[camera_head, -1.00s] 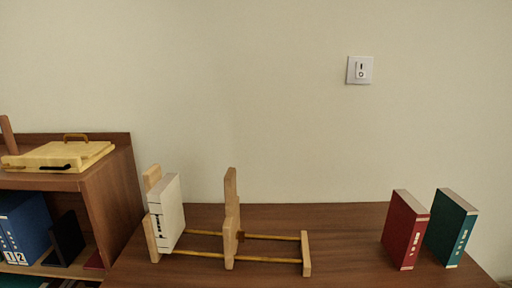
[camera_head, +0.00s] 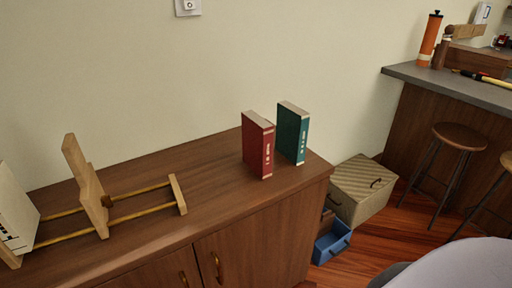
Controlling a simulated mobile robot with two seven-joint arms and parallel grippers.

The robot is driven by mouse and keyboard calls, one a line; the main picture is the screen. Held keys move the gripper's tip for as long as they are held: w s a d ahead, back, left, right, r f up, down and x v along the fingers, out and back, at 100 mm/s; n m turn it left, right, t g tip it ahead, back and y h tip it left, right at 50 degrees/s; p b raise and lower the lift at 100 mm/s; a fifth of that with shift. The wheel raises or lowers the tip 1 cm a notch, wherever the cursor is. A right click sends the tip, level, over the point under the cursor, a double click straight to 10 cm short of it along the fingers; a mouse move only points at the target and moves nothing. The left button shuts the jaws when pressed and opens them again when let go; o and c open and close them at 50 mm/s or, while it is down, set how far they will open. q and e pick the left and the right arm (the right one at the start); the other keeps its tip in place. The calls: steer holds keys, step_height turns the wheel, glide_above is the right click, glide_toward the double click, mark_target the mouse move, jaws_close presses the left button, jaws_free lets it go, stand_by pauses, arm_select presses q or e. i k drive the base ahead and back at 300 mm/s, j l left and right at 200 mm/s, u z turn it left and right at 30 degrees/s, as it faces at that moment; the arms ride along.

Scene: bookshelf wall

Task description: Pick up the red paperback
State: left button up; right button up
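The red paperback (camera_head: 258,146) stands upright on the brown wooden cabinet top, near its right end, with its spine facing the front right. A teal book (camera_head: 292,133) stands upright just right of it, with a narrow gap at the front. Neither of my grippers shows in the view.
A wooden book rack (camera_head: 97,198) with two rails stands left on the cabinet top (camera_head: 205,165), holding a white book (camera_head: 14,208) at the left edge. Clear surface lies between rack and red paperback. Right are a woven box (camera_head: 361,188), blue bin (camera_head: 332,242), stool (camera_head: 460,138) and counter (camera_head: 450,84).

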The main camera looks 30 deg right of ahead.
mark_target(258, 133)
steer(key=l, duration=2.2)
